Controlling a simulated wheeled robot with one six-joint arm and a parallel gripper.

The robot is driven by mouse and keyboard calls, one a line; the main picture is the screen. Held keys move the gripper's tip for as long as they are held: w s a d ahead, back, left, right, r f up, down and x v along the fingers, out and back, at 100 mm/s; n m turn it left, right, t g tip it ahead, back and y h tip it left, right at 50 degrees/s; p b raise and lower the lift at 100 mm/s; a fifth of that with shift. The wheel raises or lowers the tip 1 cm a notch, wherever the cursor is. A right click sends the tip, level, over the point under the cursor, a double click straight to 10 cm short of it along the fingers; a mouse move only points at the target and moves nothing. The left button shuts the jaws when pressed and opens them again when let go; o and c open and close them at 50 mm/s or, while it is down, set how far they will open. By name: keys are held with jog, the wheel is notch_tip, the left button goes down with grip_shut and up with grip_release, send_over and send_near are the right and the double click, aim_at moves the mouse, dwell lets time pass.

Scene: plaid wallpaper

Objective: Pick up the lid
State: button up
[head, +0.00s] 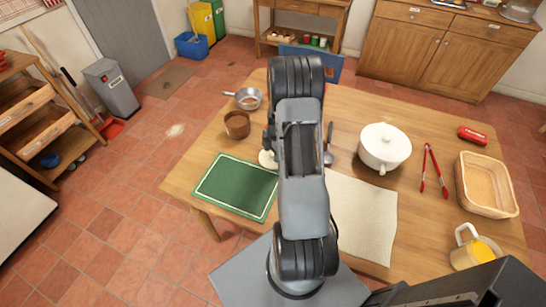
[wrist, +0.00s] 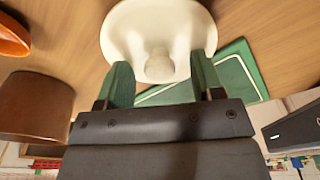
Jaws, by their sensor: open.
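A cream-white lid (wrist: 135,28) with a round knob (wrist: 160,66) lies on the table in the wrist view. In the head view, only the left part of the lid (head: 266,159) shows beside my arm, at the green board's upper right corner. My gripper (wrist: 162,78) is open, its two green fingers on either side of the knob. Whether they touch the knob I cannot tell. In the head view my arm hides most of the gripper.
A green board (head: 235,187), brown cup (head: 237,125) and metal pan (head: 248,99) lie near the lid. A beige cloth (head: 362,218), red tongs (head: 433,172), basket (head: 486,187) and yellow-filled jug (head: 473,250) are to the right. Free wood shows behind the pot.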

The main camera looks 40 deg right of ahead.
jog(key=shift+f, duration=0.1)
jog(key=c, duration=1)
